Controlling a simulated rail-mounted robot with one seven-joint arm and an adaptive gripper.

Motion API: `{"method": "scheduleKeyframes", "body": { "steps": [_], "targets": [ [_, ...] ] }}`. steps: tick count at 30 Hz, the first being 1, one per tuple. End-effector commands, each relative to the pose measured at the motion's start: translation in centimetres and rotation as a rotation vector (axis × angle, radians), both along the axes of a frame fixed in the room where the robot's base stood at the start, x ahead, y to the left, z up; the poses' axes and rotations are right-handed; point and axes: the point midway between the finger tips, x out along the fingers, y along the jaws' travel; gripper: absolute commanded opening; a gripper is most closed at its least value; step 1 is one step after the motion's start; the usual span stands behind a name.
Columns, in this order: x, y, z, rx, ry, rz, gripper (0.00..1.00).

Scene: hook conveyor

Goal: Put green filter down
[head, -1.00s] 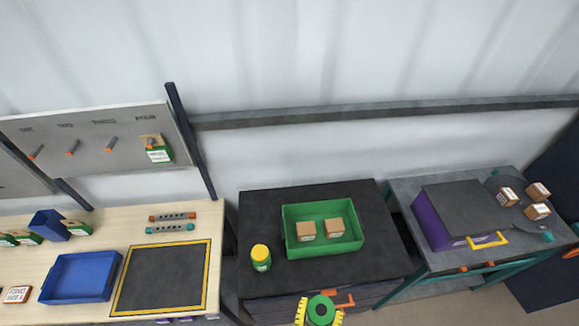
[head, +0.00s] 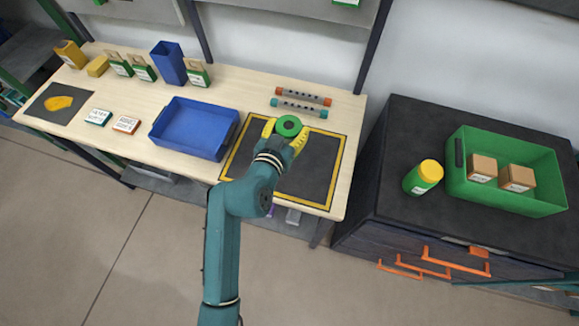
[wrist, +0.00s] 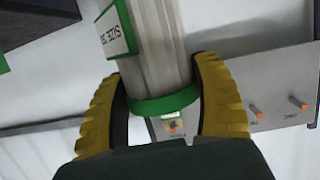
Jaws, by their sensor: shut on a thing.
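The green filter is a grey ribbed cylinder with green end rings and a white-and-green label. In the wrist view the filter (wrist: 162,60) stands between the two yellow fingers of my gripper (wrist: 160,75). In the head view its round green end with a dark centre (head: 288,125) shows between the fingers of my gripper (head: 286,136), which is shut on it. Both are over the upper part of the dark mat with a yellow border (head: 310,170) on the wooden table. The filter's height above the mat cannot be told.
A blue tray (head: 190,128) is left of the mat. Two bars with round holes, one red-ended (head: 300,96) and one teal-ended (head: 298,107), lie just behind it. A green bin (head: 510,205) and yellow-capped bottle (head: 423,178) stand on the black cabinet. The mat's right part is clear.

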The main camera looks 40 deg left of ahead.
Motion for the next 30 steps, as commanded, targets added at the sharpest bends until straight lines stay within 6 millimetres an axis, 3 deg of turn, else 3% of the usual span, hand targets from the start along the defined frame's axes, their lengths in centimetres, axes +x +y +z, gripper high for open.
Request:
{"method": "scheduleKeyframes", "body": {
  "steps": [1,4,9,20,30],
  "targets": [
    [-0.2,1.2,-0.8,0.004,-0.005,0.022,0.26],
    [-0.4,2.2,-1.1,0.000,-0.001,0.041,0.26],
    [-0.4,2.3,-4.6,-0.004,0.001,0.043,0.26],
    [-0.4,2.2,-10.1,-0.003,0.000,0.042,0.26],
    [-0.4,2.3,-10.7,0.001,-0.002,0.043,0.26]
  ]
}}
